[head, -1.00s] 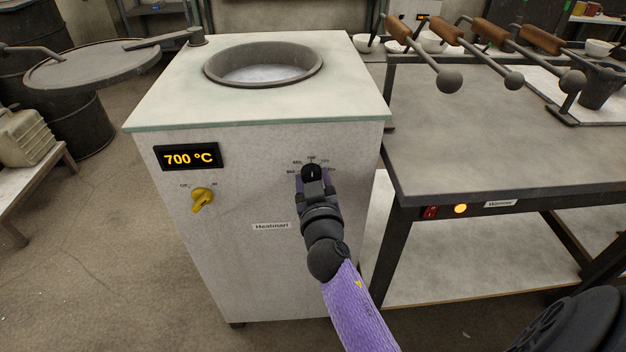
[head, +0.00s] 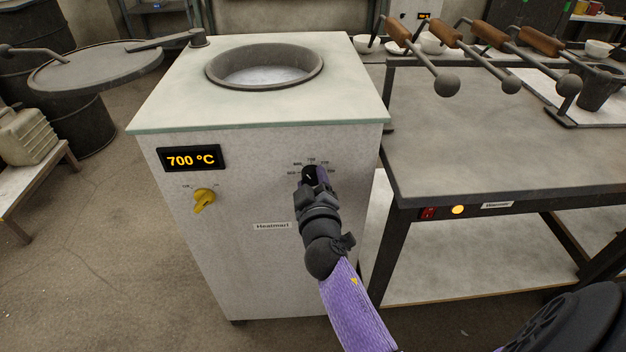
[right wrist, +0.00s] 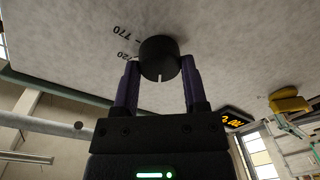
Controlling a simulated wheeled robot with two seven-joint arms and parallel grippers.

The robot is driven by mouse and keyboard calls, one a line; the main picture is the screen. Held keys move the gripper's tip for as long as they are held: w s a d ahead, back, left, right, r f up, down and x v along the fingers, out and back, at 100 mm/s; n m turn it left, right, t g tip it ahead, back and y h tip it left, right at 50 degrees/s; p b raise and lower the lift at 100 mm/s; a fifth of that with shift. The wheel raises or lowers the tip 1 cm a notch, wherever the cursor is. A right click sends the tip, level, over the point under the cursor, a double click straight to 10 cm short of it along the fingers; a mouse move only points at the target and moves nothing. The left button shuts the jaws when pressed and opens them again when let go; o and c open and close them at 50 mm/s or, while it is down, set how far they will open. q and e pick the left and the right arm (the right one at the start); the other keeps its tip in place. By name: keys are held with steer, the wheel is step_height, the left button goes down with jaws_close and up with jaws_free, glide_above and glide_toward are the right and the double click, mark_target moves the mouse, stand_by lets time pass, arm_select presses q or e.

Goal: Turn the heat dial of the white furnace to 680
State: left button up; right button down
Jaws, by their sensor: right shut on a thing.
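The white furnace (head: 260,270) stands ahead, with its round open pot (head: 264,66) in the top. Its display (head: 192,159) reads 700 °C. The black heat dial (head: 309,176) is on the front panel, with small numbers in an arc above it. My right gripper (head: 313,182) is shut on the dial. In the right wrist view its two purple fingers sit on either side of the dial (right wrist: 160,57), whose white mark shows, with 720 and 770 printed nearby. The gripper is rolled in the head view. My left gripper is not in view.
A yellow knob (head: 204,200) is below the display. A round lid (head: 95,66) is swung out left of the furnace. A dark table (head: 480,150) with a rack of wooden-handled ladles (head: 448,34) stands at right, close to the furnace side.

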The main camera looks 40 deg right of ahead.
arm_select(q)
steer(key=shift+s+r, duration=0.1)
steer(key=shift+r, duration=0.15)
arm_select(e)
steer(key=shift+n, duration=1.1)
steer(key=shift+c, duration=0.6)
jaws_free()
